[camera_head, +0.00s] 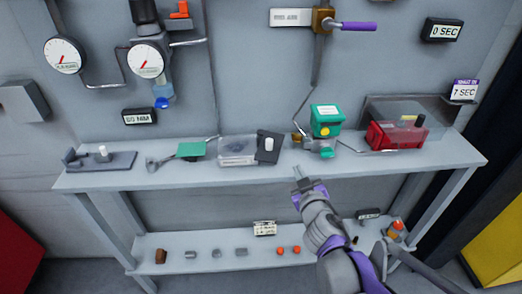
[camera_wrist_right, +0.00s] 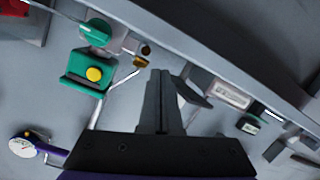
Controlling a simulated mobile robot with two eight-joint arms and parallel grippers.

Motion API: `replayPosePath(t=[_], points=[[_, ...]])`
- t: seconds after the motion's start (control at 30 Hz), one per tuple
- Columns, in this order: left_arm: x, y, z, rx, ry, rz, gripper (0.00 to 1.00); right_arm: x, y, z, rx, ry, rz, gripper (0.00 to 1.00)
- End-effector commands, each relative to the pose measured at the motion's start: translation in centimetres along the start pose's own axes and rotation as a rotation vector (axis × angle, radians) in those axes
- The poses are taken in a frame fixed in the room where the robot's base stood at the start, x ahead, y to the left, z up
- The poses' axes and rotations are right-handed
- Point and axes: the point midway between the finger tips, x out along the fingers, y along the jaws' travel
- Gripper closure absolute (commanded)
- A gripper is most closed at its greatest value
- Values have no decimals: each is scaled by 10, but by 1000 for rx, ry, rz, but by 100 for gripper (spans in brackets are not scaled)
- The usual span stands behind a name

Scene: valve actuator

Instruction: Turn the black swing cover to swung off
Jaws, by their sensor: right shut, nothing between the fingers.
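The black swing cover (camera_head: 268,150) is a dark plate with a white knob on the shelf, at the right side of a clear box (camera_head: 236,150). In the right wrist view a dark plate that looks like the cover (camera_wrist_right: 196,92) shows just right of my fingers, partly hidden by them. My right gripper (camera_head: 300,176) is shut and empty, at the shelf's front edge, to the right of the cover and apart from it in the head view. Its closed fingers (camera_wrist_right: 160,100) fill the middle of the right wrist view. My left gripper is in neither view.
A teal device (camera_head: 326,121) stands right of the cover, with a red box (camera_head: 398,132) further right. A green plate on a fixture (camera_head: 191,149) stands left of the clear box. Gauges (camera_head: 147,61) hang on the wall above. A lower shelf (camera_head: 200,246) holds several small parts.

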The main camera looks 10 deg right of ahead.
Motion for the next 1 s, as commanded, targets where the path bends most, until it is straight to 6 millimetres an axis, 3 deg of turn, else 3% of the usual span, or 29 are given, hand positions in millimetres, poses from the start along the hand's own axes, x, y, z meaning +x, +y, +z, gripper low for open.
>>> replayPosePath(t=[0.1, 0.27, 0.43, 0.6, 0.8, 1.0], points=[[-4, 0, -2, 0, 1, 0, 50, -9, -18, 13, -110, -114, 33, 100], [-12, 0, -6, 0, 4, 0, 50, -6, -58, 4, -409, -187, 61, 100], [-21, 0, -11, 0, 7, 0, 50, -16, -100, -26, -743, -209, 150, 100], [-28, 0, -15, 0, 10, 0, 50, -42, -136, -68, -1004, -195, 295, 100], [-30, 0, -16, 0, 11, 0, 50, -61, -150, -90, -1110, -187, 393, 100], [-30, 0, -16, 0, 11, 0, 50, -42, -140, -91, -1115, -192, 402, 100]])
